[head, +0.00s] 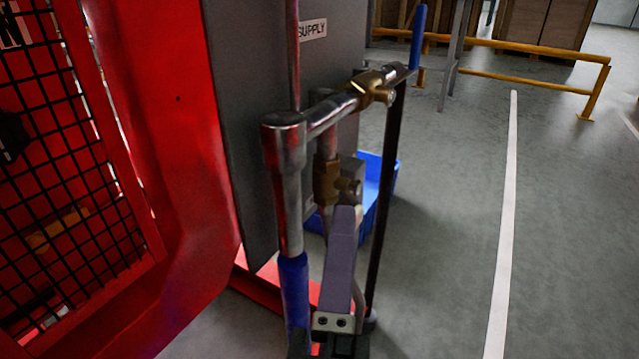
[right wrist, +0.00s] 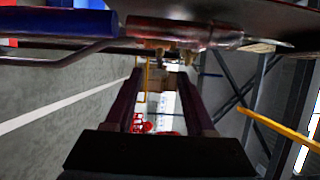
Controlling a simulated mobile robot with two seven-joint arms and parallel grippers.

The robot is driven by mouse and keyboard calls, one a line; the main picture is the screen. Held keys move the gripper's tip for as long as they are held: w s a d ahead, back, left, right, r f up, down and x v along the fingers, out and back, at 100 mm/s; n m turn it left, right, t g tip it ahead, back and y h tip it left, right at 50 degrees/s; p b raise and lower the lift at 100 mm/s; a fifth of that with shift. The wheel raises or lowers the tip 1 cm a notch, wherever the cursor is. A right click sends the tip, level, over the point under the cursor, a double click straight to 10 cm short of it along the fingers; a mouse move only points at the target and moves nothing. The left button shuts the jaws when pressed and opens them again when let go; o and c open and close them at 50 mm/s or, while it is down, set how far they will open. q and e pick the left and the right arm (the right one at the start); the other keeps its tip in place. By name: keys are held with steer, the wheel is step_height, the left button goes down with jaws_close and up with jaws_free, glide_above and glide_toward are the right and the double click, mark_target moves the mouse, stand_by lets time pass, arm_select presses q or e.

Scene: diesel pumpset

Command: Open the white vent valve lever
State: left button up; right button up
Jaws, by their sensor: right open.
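My right gripper (head: 343,212) comes up from the bottom of the head view, its purple-grey finger reaching the lower brass valve (head: 328,180). In the right wrist view my right gripper (right wrist: 160,78) is open, both dark fingers apart. Brass fittings (right wrist: 165,52) show just beyond the tips; I cannot tell if they touch. No white lever is clearly visible; the finger may hide it. An upper brass valve (head: 370,88) sits on the horizontal pipe, near an upright blue lever (head: 418,38). My left gripper is not in view.
A steel pipe (head: 288,190) with a blue sleeve (head: 294,290) stands close left of my gripper. A grey panel (head: 245,110) and red enclosure (head: 185,150) are farther left. A blue bin (head: 388,180) is behind. Floor on the right is clear up to yellow rails (head: 500,45).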

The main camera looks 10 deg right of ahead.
steer(key=shift+b+x, duration=0.35)
steer(key=shift+x, duration=1.3)
steer(key=shift+c, duration=0.3)
jaws_close()
